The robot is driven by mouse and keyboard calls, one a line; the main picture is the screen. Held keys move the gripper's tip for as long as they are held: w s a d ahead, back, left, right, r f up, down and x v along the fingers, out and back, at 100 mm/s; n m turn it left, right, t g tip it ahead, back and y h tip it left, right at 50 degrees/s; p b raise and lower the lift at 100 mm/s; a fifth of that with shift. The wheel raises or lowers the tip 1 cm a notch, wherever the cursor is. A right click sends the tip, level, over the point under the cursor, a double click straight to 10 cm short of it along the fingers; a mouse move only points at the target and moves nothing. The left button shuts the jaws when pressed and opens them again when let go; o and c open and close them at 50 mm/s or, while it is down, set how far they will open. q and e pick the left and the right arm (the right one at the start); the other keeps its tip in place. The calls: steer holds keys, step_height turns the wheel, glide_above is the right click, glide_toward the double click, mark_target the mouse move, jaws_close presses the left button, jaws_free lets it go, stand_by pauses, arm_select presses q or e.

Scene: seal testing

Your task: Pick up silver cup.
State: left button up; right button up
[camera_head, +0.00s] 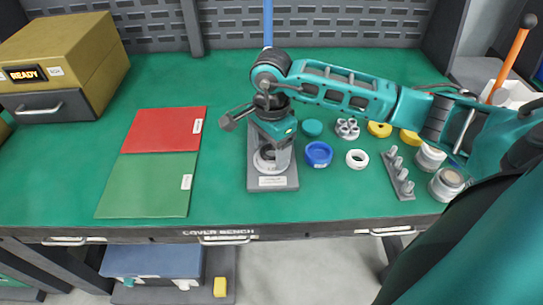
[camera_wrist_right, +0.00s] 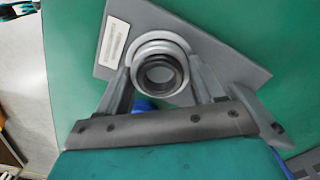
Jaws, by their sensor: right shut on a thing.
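The silver cup (camera_wrist_right: 160,70) shows in the right wrist view as a round silver ring with a dark inner ring, between the two fingers of my right gripper (camera_wrist_right: 172,85). My right gripper (camera_head: 274,152) is shut on it, pointing down over a grey rectangular base plate (camera_head: 272,184). In the head view, the cup (camera_head: 263,160) is partly hidden by the gripper. The cup is at or just above the plate; I cannot tell whether it touches. My left gripper is not in view.
Red (camera_head: 163,129) and green (camera_head: 147,185) mats lie left on the green bench. Right of the plate are a blue ring (camera_head: 318,153), a white ring (camera_head: 357,158), yellow pieces (camera_head: 379,129) and a pegged grey rack (camera_head: 399,178). A yellow box (camera_head: 85,50) stands far left.

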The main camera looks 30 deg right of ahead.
steer(key=c, duration=0.4)
steer(key=shift+r, duration=0.1)
